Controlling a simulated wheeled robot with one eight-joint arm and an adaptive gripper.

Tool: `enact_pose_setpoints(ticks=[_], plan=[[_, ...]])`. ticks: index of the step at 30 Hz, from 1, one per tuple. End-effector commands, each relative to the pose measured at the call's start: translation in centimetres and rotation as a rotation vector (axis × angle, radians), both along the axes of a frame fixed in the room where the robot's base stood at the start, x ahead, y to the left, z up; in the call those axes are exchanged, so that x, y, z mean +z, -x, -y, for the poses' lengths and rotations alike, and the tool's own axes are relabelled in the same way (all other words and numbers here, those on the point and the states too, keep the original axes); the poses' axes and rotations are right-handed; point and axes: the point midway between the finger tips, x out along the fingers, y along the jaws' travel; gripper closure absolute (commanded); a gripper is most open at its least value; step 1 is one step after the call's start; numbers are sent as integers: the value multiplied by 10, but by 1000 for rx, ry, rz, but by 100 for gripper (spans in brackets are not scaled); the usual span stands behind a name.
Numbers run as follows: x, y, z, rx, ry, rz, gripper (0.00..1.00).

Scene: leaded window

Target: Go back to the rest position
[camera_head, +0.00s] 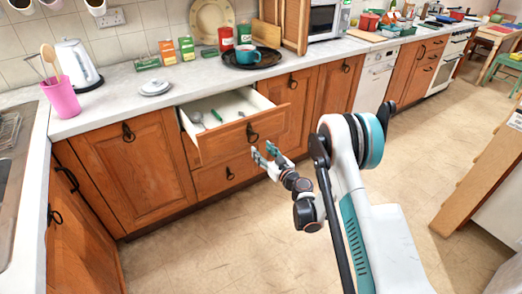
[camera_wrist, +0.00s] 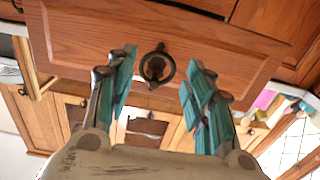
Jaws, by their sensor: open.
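My gripper (camera_head: 266,158) is in front of the open drawer (camera_head: 236,134) in the head view, with its two teal-padded fingers spread apart. In the wrist view my gripper (camera_wrist: 157,95) is open and empty, and the drawer's dark ring handle (camera_wrist: 157,67) shows between and beyond the fingers. I cannot tell the exact gap, but nothing is held. The drawer is pulled out of the wooden cabinet, and several utensils, one with a green handle (camera_head: 217,115), lie inside. My arm reaches forward from the lower right of the head view.
A marble-look worktop (camera_head: 130,92) runs along the wall with a kettle (camera_head: 77,65), a pink utensil cup (camera_head: 62,97) and a teal pot on a dark tray (camera_head: 262,62). Floor (camera_head: 240,240) is clear below the cabinets. A wooden panelled unit (camera_head: 480,180) stands at the right.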

Motion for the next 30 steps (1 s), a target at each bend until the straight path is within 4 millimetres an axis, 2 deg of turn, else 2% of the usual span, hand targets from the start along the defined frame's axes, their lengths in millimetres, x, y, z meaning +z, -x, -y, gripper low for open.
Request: enact_pose_setpoints(ticks=[10, 14, 17, 23, 30], plan=[[1, 0, 0, 1, 1, -1, 52], [15, -2, 0, 7, 6, -12, 52], [39, -3, 0, 16, 14, -35, 52], [99, 4, 3, 38, 42, -108, 52], [163, 28, 13, 46, 76, -210, 52]])
